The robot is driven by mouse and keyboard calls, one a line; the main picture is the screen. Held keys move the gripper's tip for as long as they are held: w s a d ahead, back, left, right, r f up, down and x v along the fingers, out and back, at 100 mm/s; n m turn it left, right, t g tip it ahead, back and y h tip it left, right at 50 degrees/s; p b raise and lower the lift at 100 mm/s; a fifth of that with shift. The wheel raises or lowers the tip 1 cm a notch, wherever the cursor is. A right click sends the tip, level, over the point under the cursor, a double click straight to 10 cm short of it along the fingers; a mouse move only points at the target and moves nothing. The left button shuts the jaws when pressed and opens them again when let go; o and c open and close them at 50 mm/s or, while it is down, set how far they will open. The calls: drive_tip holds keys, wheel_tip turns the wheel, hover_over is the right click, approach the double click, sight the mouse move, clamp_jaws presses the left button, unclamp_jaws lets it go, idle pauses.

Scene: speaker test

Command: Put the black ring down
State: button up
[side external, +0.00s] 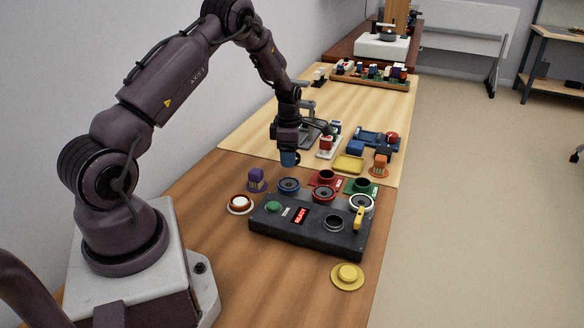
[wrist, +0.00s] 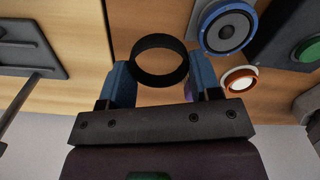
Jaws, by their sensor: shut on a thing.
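In the wrist view, a black ring (wrist: 158,64) sits between the blue fingertips of my gripper (wrist: 161,80), which is shut on it. The ring's opening faces the camera and wood shows through it. In the side view, my gripper (side external: 289,158) is above the table, behind the dark speaker box (side external: 275,232). The held ring cannot be made out there. The box has a blue-rimmed speaker (side external: 289,186), a red-rimmed one (side external: 323,195), a white-rimmed one (side external: 362,203) and a dark round socket (side external: 334,223). The blue-rimmed speaker also shows in the wrist view (wrist: 229,27).
A red plate (side external: 316,178) and a green plate (side external: 361,187) bear dark round parts behind the box. A purple block (side external: 256,179), an orange-and-white button (side external: 240,204), a yellow tray (side external: 349,163) and a yellow button (side external: 347,276) are around it. Bare wood lies left of the box.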

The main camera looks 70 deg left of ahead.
sight(293, 175)
drive_tip(key=shift+w+a+f, duration=0.3)
drive_tip(key=shift+w+f, duration=0.1)
drive_tip(key=shift+f, duration=0.15)
drive_tip(key=shift+w+a+f, duration=0.25)
drive_tip(key=shift+w+f, duration=0.1)
drive_tip(key=shift+f, duration=0.2)
drive_tip(key=shift+w+a+f, duration=0.15)
drive_tip(key=shift+f, duration=1.55)
drive_tip(key=shift+f, duration=0.15)
drive_tip(key=o, duration=0.9)
drive_tip(key=shift+c, duration=0.2)
